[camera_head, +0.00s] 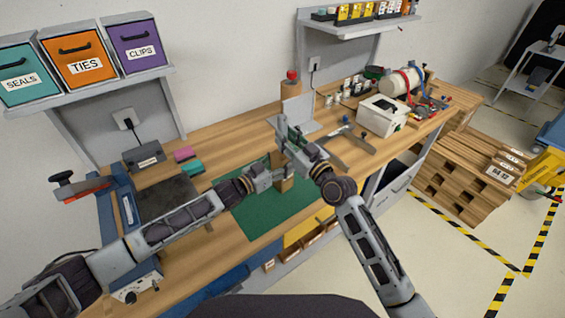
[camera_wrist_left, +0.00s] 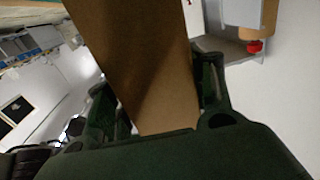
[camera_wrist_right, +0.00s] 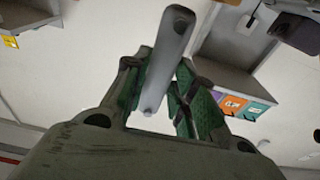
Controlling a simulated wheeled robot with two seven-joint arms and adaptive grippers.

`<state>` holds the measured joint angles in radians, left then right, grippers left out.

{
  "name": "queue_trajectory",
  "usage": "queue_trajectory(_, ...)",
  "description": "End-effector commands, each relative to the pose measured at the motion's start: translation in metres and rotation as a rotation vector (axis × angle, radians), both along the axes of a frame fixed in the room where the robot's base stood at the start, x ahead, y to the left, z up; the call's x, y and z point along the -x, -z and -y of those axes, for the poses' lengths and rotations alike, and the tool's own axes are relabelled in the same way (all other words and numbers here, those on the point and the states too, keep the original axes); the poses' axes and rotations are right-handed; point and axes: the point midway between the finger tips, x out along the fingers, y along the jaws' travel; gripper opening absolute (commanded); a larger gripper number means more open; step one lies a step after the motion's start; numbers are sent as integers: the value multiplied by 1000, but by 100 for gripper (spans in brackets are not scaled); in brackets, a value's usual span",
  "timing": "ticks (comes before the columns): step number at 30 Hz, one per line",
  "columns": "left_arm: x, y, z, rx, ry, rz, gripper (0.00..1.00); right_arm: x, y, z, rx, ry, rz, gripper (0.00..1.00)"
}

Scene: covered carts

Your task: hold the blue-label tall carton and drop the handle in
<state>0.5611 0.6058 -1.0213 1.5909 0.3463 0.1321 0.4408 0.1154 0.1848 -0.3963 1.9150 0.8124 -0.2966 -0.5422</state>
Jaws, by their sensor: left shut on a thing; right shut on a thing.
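My left gripper (camera_head: 274,178) is shut on the tall carton (camera_head: 284,184), above the green mat. In the left wrist view the carton (camera_wrist_left: 140,55) is a plain brown face between the fingers; no blue label shows. My right gripper (camera_head: 291,140) is above the left one, close over the carton. In the right wrist view it is shut on the handle (camera_wrist_right: 168,58), a smooth grey bar with rounded ends. In the head view the handle is hard to make out and the carton's top is hidden by the right gripper.
A green mat (camera_head: 250,218) lies on the wooden bench. Behind the grippers stands a grey bracket with a red-topped post (camera_head: 291,88). A white box (camera_head: 383,115) and clutter are at the right. A blue-framed device (camera_head: 128,225) and pink and teal blocks are at the left.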

Motion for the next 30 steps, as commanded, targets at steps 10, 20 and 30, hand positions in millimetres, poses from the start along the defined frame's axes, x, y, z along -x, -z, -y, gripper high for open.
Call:
queue_trajectory(10,0,0,0,0,0,0,30,0,-1,0,-1,0,1,1)
queue_trajectory(20,0,0,0,0,0,0,30,0,0,0,-1,0,1,1)
queue_trajectory(30,0,0,0,0,0,0,30,0,6,0,-1,0,1,1)
